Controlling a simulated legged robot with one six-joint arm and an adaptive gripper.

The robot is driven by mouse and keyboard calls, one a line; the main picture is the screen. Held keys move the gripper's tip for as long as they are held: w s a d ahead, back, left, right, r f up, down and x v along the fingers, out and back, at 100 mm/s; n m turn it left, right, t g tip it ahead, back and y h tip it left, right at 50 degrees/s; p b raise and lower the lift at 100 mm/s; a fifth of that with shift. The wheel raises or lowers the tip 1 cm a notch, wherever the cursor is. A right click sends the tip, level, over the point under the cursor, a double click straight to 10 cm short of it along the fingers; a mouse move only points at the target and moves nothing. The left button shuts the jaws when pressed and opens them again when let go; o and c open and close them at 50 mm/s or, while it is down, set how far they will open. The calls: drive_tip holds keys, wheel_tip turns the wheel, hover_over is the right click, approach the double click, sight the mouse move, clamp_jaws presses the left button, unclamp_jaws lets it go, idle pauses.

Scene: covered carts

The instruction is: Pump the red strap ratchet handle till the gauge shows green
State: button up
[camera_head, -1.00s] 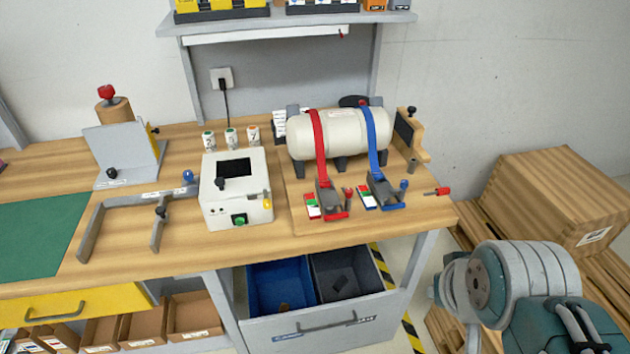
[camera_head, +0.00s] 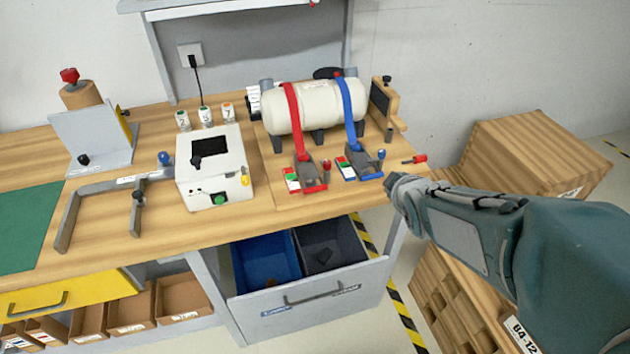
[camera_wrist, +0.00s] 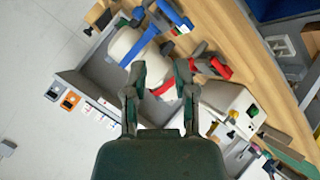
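The red strap (camera_head: 293,110) runs over the white tank (camera_head: 318,104) and down to its red-and-grey ratchet (camera_head: 311,175) on the bench. A small gauge plate (camera_head: 291,180) with green, red and white patches sits beside it; I cannot make out its reading. In the wrist view the red ratchet (camera_wrist: 219,68) shows tilted, right of my fingers. My gripper (camera_wrist: 160,72) is open and empty, its two fingers apart in front of the tank and straps. In the head view my arm reaches in from the right, its end near the bench's front right corner, apart from the ratchet.
The blue strap (camera_head: 347,100) and its blue ratchet (camera_head: 360,167) stand right of the red one, nearer my arm. A red-handled tool (camera_head: 415,159) lies at the right edge. A white box (camera_head: 214,170) stands left. An open drawer (camera_head: 300,292) juts below.

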drive_tip(key=w+a+f+n+t+y, duration=0.1)
drive_tip(key=w+a+f+n, duration=0.1)
drive_tip(key=w+f+n, duration=0.15)
drive_tip(key=n+t+y, duration=0.4)
drive_tip(key=n+y, duration=0.8)
approach(316, 190)
drive_tip(key=x, duration=1)
drive_tip(key=shift+w+f, duration=0.3)
drive_tip(key=shift+w, duration=0.1)
clamp_jaws()
